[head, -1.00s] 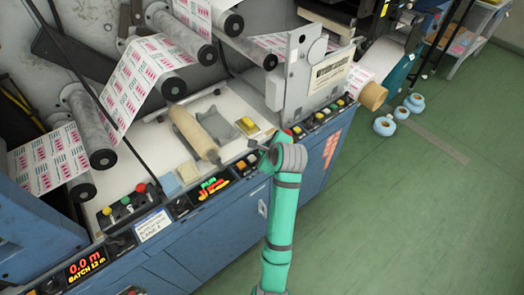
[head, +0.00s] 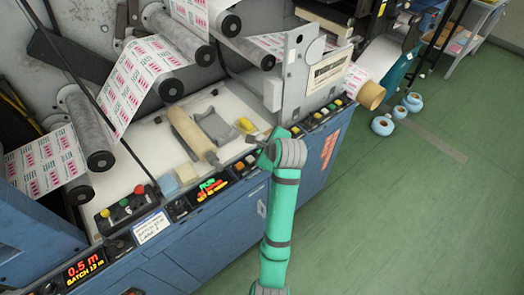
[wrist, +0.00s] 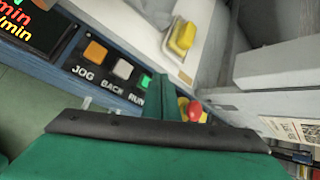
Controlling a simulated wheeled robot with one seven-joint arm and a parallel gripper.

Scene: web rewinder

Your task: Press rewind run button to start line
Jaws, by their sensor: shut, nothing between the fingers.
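The rewind button panel shows in the wrist view, with an orange JOG button (wrist: 95,51), a white BACK button (wrist: 123,69) and a green RUN button (wrist: 146,82). The RUN button looks lit and is partly covered by my gripper. My gripper (wrist: 170,88) is shut and empty, with its green fingers beside the RUN button; whether they touch it I cannot tell. In the head view my gripper (head: 262,147) is over the console's front edge, its fingers mostly hidden. The length display (head: 84,265) reads 0.5 m.
A red mushroom button (wrist: 195,109) on a yellow base sits just right of my fingers. A grey upright plate (head: 297,75) stands close behind my gripper. The green floor at right is mostly clear.

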